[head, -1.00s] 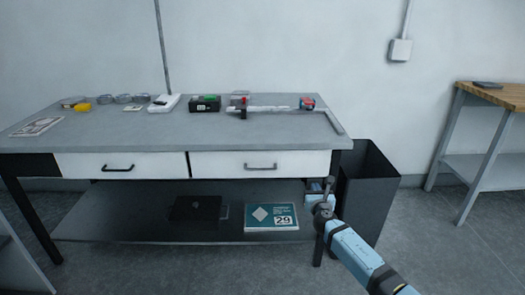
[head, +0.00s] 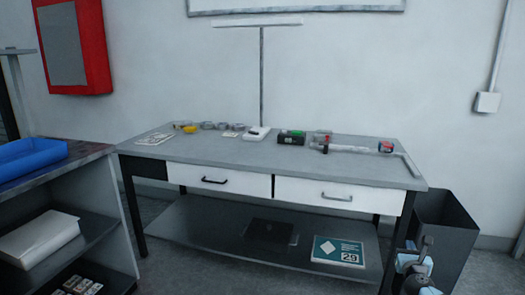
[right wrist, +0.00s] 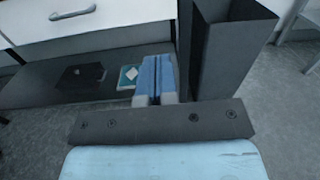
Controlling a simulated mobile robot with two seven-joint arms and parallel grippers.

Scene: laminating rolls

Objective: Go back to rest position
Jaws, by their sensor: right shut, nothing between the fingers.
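My right gripper (head: 415,260) shows at the lower right of the head view, beside the workbench's right end and in front of the dark bin (head: 448,228). In the right wrist view its two blue fingers (right wrist: 156,78) lie together with nothing between them. The grey workbench (head: 290,153) stands ahead, with two white drawers, both shut. My left gripper is not in view.
The bench top holds a white pipe-like bar (head: 350,149), a black-and-green box (head: 291,137) and several small items. A blue calendar-like pad (head: 338,251) lies on the lower shelf. A side shelf unit with a blue tray (head: 30,156) stands left.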

